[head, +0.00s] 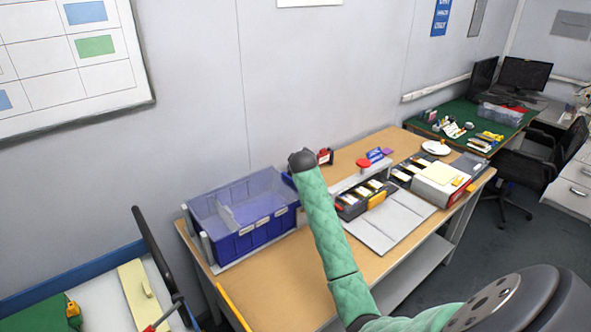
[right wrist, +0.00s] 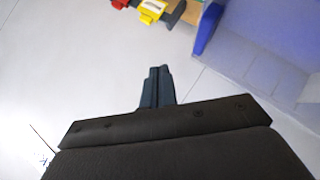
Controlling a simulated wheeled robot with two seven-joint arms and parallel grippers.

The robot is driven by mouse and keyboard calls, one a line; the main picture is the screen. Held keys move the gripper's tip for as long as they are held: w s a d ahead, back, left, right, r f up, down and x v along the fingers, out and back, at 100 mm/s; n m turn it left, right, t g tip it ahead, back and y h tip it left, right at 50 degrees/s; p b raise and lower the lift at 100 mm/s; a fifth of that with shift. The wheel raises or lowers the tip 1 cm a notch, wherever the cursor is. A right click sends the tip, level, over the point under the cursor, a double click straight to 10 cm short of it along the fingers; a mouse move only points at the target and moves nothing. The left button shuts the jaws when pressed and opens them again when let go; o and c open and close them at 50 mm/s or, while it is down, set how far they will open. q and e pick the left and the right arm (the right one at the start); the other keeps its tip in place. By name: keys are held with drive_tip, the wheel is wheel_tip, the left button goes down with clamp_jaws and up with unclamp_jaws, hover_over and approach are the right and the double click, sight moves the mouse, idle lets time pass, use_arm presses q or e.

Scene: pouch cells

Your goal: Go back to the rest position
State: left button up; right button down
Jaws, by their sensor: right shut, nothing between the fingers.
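The gripper itself cannot be made out there. In the right wrist view my right gripper (right wrist: 157,88) has its dark fingers together and empty, apart from anything visible. My left gripper is not in view.
Blue divided bins (head: 245,240) stand on the wooden bench (head: 280,290). Dark trays of cells (head: 350,211), a grey mat (head: 390,222) and a red button (head: 363,163) lie right of my arm. A chair (head: 540,160) stands at far right.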

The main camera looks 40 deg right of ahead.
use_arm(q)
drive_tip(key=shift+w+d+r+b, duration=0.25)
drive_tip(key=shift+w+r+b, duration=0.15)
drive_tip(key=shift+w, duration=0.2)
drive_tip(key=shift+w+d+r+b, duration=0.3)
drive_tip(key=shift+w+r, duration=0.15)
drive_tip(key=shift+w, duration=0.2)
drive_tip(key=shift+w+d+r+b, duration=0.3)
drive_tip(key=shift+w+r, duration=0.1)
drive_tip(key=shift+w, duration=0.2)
use_arm(e)
drive_tip(key=s+r, duration=0.4)
drive_tip(key=shift+s+r, duration=0.2)
